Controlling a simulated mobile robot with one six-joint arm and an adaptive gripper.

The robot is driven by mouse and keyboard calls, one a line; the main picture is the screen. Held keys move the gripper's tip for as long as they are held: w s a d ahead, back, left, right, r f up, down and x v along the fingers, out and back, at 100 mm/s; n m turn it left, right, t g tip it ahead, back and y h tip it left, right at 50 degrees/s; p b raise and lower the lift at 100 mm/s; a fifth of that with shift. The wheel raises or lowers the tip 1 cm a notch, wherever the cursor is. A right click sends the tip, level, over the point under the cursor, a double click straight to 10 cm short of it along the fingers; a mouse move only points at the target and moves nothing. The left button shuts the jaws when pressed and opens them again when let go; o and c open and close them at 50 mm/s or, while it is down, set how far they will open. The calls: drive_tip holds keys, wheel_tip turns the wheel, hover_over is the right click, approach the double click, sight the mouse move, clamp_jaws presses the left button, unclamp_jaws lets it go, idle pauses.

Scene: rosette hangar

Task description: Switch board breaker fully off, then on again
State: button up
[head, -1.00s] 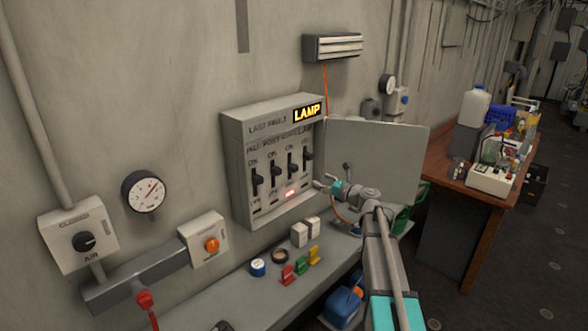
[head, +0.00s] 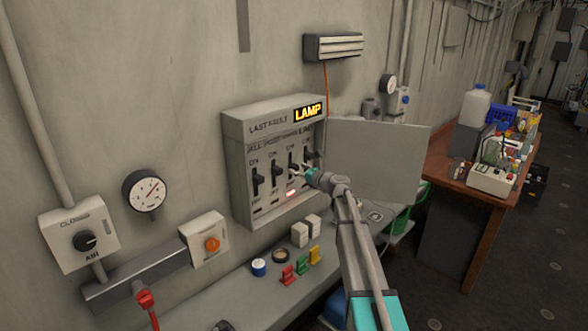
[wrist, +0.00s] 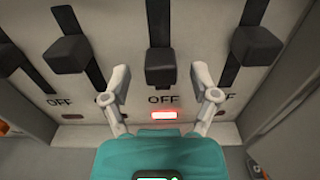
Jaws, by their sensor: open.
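The grey breaker board (head: 236,150) is on the wall, its door (head: 380,160) swung open to the right. It has a row of several black levers in vertical slots. My open, empty gripper (head: 299,170) is in front of the third lever from the left. In the wrist view, that lever's black knob (wrist: 162,66) lies between and slightly beyond the fingertips (wrist: 162,84), with gaps at both sides. It sits low in its slot, just above an OFF label. A red light (wrist: 164,115) glows below it. The sign (head: 308,112) reads LAMP.
Neighbouring levers (wrist: 68,54) and (wrist: 242,45) stand close on both sides of my fingers. A shelf (head: 215,295) below holds coloured clips (head: 288,275), small white blocks (head: 299,234) and tape rolls. A cluttered wooden table (head: 462,185) is at the right.

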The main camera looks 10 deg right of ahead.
drive_tip(key=shift+x, duration=0.9)
drive_tip(key=shift+c, duration=0.2)
clamp_jaws()
